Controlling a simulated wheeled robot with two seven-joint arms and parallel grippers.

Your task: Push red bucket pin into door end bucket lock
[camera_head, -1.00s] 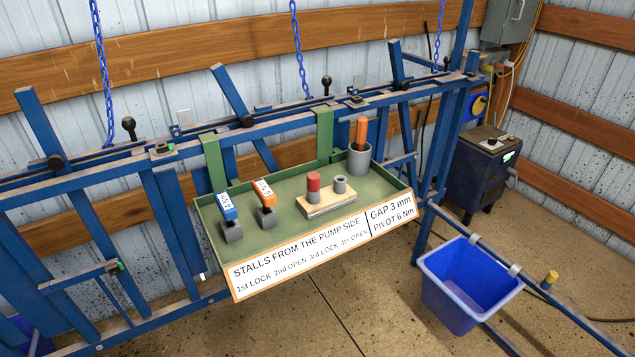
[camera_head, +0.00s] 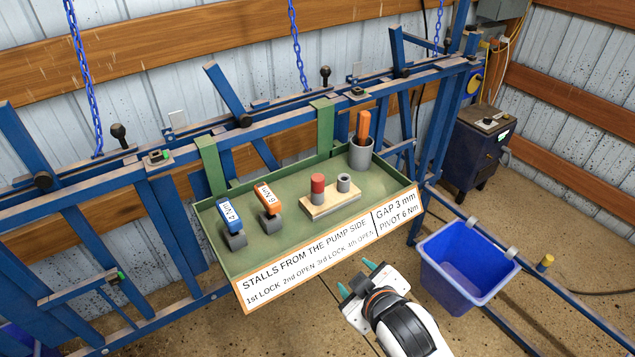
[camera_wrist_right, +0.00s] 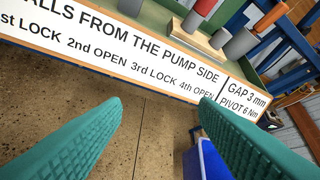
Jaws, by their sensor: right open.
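The red-topped pin (camera_head: 318,184) stands upright in a wooden block (camera_head: 333,203) on the green tray, beside an empty-looking grey socket (camera_head: 344,182). It also shows at the top of the wrist view (camera_wrist_right: 203,8). A blue bucket (camera_head: 462,270) hangs by hooks on a blue rail at the right. My right gripper (camera_head: 358,279) is open and empty, in front of and below the tray's label. My left gripper is out of view.
The green tray (camera_head: 238,262) has a lettered front panel and also holds blue and orange tagged tools (camera_head: 230,217) and an orange-handled tool (camera_head: 363,125) in a grey cup. Blue stall frames run behind. The floor between tray and bucket is clear.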

